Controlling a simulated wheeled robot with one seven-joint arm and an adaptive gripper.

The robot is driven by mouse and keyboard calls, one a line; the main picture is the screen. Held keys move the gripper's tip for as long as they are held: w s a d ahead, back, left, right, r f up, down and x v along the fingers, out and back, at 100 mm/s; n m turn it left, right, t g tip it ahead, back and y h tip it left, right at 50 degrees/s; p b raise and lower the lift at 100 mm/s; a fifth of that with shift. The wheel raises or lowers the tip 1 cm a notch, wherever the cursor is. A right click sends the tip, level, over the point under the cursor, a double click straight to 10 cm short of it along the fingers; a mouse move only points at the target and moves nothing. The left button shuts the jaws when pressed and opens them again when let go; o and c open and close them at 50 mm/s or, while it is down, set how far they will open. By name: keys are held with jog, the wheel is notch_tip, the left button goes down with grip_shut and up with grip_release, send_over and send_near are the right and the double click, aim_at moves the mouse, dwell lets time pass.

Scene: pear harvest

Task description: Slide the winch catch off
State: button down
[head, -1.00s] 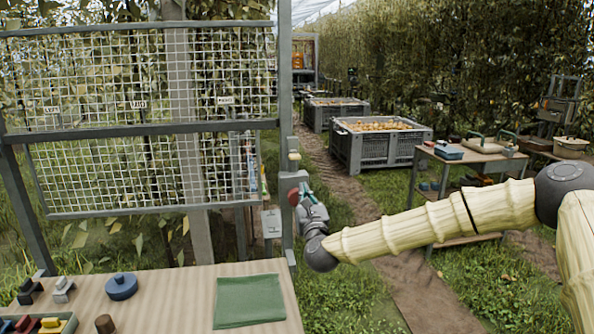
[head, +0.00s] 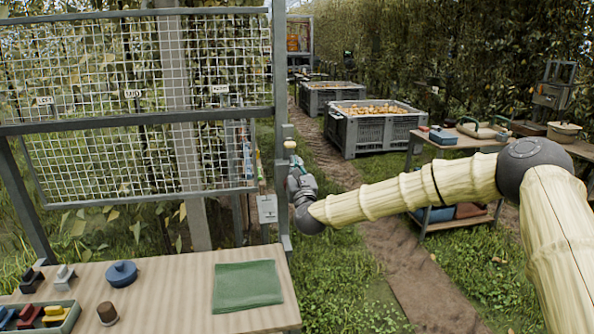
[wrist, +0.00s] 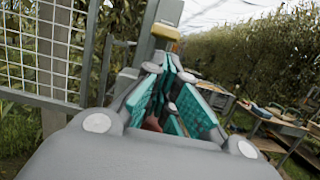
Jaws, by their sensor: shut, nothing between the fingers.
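My gripper (head: 294,162) is at the grey upright post (head: 280,90) at the right end of the mesh frame. In the wrist view my gripper (wrist: 170,62) shows its teal-padded fingers closed together at the tips, with nothing held. A small yellow-cream piece (head: 290,145) on the post sits just above the fingertips; it shows in the wrist view as a yellow block (wrist: 165,32). I cannot tell whether the fingers touch it or whether it is the winch catch. A reddish part (wrist: 152,124) shows partly behind the fingers; the rest is hidden.
A grey box (head: 267,208) is fixed low beside the post. The mesh panel (head: 95,160) fills the left. A wooden bench (head: 170,285) with a green cloth (head: 247,286) stands in front.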

aim_at(292, 147)
jog(key=shift+p+x, duration=0.3)
jog(key=shift+x, duration=0.75)
jog(key=shift+w+a+r, duration=0.1)
jog(key=shift+w+r, duration=0.05)
jog(key=shift+w, duration=0.35)
jog(key=shift+r+b, duration=0.75)
jog(key=shift+r, duration=1.2)
